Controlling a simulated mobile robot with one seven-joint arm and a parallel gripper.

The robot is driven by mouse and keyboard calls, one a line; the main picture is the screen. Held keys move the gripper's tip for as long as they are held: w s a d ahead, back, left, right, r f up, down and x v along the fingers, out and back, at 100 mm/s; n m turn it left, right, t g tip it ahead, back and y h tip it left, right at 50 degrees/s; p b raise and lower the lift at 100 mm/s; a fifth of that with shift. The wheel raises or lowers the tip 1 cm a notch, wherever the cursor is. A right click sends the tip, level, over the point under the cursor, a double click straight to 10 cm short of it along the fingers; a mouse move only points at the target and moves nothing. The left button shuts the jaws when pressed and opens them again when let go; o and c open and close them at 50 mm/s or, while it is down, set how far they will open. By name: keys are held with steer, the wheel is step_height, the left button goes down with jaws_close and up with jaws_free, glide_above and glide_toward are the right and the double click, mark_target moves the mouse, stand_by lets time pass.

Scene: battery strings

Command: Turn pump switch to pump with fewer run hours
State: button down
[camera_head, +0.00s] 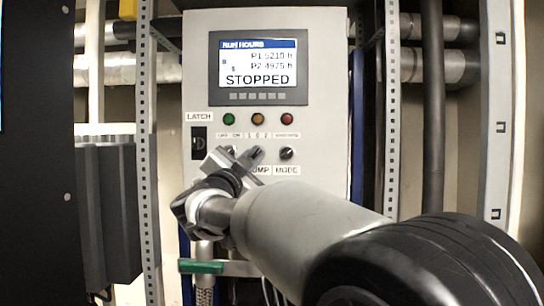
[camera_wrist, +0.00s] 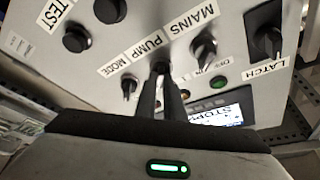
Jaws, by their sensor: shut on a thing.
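The pump switch is a small black knob on the grey control panel (camera_head: 325,60). In the wrist view the pump switch (camera_wrist: 160,67) sits by the PUMP label, between the two dark fingers of my gripper (camera_wrist: 163,76). The knob's pointing direction cannot be told. The display (camera_head: 258,68) is headed RUN HOURS and appears to read P1 5210 h and P2 4975 h, with STOPPED below.
The mode knob (camera_head: 287,154) is close to the right of my gripper in the head view, and the mains knob (camera_wrist: 203,48) is on its other side. Green, amber and red lamps (camera_head: 258,119) sit above. The latch switch (camera_head: 199,143) is at the panel's left.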

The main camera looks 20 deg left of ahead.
steer(key=shift+m, duration=0.7)
steer(key=c, duration=1.9)
jaws_free()
steer(key=shift+o, duration=0.2)
steer(key=shift+s, duration=0.1)
steer(key=shift+s+f, duration=0.15)
steer(key=shift+s, duration=0.15)
steer(key=b+v, duration=0.3)
steer(key=v, duration=1.3)
steer(key=shift+s+a+b, duration=0.15)
steer(key=shift+s+b, duration=0.15)
steer(key=shift+b, duration=0.1)
steer(key=shift+r, duration=0.25)
